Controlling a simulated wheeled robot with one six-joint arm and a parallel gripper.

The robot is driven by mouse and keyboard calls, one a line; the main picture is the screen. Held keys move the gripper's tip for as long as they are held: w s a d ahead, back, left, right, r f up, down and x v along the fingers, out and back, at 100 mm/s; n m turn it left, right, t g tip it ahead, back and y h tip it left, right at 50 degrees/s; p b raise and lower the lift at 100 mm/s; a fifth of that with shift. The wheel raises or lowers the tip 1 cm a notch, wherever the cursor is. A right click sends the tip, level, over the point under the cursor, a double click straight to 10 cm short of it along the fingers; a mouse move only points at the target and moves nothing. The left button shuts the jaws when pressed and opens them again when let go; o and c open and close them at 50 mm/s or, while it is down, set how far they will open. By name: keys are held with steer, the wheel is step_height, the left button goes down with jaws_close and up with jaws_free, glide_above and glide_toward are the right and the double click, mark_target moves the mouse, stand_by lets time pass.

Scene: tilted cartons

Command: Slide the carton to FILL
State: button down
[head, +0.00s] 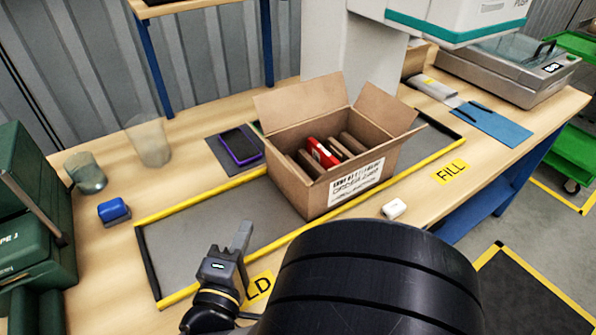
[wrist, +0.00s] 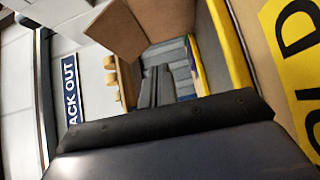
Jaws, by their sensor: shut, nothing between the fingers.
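The open brown carton (head: 290,185) stands on the grey strip (head: 190,248), its near bottom edge close to the yellow border. Its flaps are spread; several brown items and one red item (head: 322,152) show inside. The FILL label (head: 450,171) lies to the right of the carton, outside the border. My gripper (head: 243,232) is shut and empty, over the left part of the strip, apart from the carton. In the wrist view the shut fingers (wrist: 157,85) point toward brown cardboard (wrist: 118,30). A partly hidden yellow label ending in "LD" (head: 258,288) is beside my gripper.
A purple-edged dark device (head: 240,146) lies behind the strip. A blue block (head: 114,211), a jar (head: 85,172) and a clear cup (head: 149,142) stand at left. A small white object (head: 394,208) is near the front edge. A pale column (head: 350,60) rises behind the carton.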

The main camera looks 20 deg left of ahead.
steer(key=shift+w, duration=0.45)
steer(key=b, duration=0.2)
glide_toward(285, 172)
steer(key=w+a, duration=0.3)
steer(key=shift+w+a+f, duration=0.1)
steer(key=shift+w+f, duration=0.05)
steer(key=shift+w, duration=0.05)
steer(key=shift+w+d, duration=0.75)
steer(key=shift+d, duration=0.1)
steer(key=shift+w+d, duration=0.4)
steer(key=shift+w, duration=0.1)
